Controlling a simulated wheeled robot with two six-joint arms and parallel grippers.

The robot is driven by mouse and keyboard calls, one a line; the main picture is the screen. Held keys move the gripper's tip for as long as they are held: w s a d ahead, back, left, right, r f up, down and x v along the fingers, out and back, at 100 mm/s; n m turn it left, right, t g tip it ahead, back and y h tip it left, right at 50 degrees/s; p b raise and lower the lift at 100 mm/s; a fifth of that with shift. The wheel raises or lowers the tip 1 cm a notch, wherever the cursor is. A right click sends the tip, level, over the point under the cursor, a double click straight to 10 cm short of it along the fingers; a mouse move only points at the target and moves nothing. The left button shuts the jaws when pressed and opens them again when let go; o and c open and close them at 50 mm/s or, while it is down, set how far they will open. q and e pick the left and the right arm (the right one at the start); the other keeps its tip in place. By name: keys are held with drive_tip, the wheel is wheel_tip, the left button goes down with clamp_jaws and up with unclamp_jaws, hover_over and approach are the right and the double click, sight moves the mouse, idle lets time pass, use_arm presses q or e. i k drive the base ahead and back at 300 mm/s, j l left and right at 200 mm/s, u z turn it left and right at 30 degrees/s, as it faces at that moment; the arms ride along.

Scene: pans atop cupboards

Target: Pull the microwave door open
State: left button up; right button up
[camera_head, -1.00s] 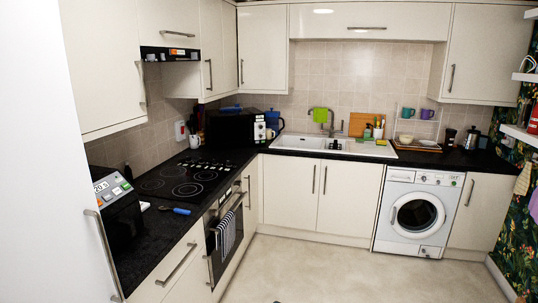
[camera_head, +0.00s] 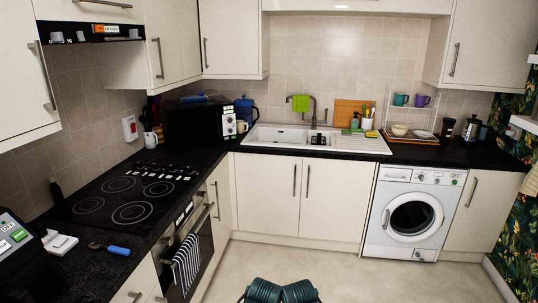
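The microwave (camera_head: 195,122) is a black box in the far left corner of the worktop, with a pale control panel with dials on its right. Its front faces the room, and its door looks shut, though the dark surface hides the seam and handle. Neither gripper can be made out. Two dark green rounded shapes at the bottom middle look like parts of my own arms, well short of the microwave and not touching anything.
The black worktop (camera_head: 190,160) carries a hob (camera_head: 135,190), a blue-handled tool (camera_head: 110,248) and a black appliance with a display (camera_head: 15,240). A towel (camera_head: 187,264) hangs on the oven. A sink (camera_head: 300,138) and washing machine (camera_head: 410,215) stand right. Floor (camera_head: 350,275) ahead is clear.

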sight(197, 126)
drive_tip(key=i, duration=1.6)
drive_tip(key=i+j+z, duration=0.1)
drive_tip(key=i, duration=1.55)
